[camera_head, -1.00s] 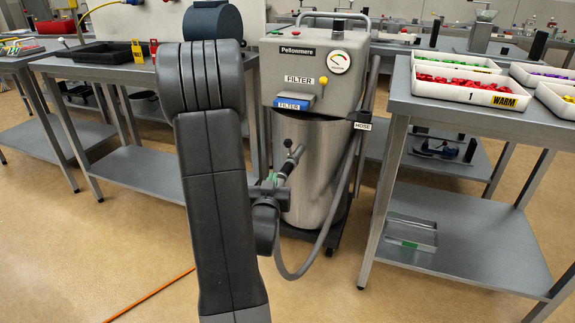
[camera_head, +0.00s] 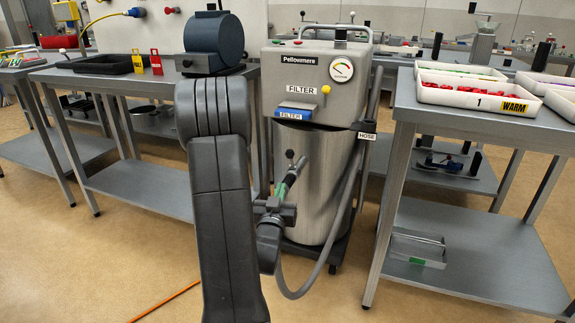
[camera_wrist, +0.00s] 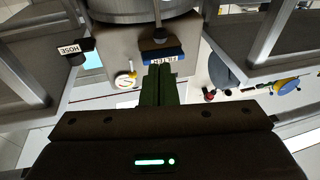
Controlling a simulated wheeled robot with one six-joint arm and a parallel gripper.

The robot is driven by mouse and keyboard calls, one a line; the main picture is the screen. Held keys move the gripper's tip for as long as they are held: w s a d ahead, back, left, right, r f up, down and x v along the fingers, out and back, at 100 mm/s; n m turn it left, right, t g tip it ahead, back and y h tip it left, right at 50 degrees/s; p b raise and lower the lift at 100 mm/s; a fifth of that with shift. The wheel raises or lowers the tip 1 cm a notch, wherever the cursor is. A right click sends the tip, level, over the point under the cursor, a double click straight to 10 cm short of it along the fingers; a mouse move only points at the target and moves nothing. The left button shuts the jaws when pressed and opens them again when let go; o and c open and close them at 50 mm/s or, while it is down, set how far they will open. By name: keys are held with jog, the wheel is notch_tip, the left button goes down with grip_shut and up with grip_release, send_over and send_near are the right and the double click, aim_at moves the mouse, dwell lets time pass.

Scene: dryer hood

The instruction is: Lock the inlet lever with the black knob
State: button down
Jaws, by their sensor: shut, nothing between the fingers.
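The steel filter machine (camera_head: 312,90) stands ahead with a round steel drum below its grey body. A small black knob (camera_head: 290,154) shows in front of the drum, beside a short grey rod. In the wrist view, where the machine looks upside down, a dark knob (camera_wrist: 159,35) on a thin rod lies just beyond the fingertips. My gripper (camera_head: 288,184) is close in front of the drum, just below the knob. In the wrist view my gripper's fingers (camera_wrist: 158,72) are together with nothing between them. Whether they touch the lever cannot be told. My arm hides part of the drum's left side.
A blue filter drawer (camera_head: 295,114) and a yellow knob (camera_head: 326,90) are above the drum. A grey hose (camera_head: 345,205) loops down on the right. Steel tables stand left (camera_head: 135,77) and right (camera_head: 470,118). An orange line (camera_head: 165,300) lies on the floor.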

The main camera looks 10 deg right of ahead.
aim_at(289, 157)
jog(key=b+x, duration=0.1)
jog(key=x, duration=1.1)
jog(key=shift+b, duration=0.35)
jog(key=shift+r, duration=0.15)
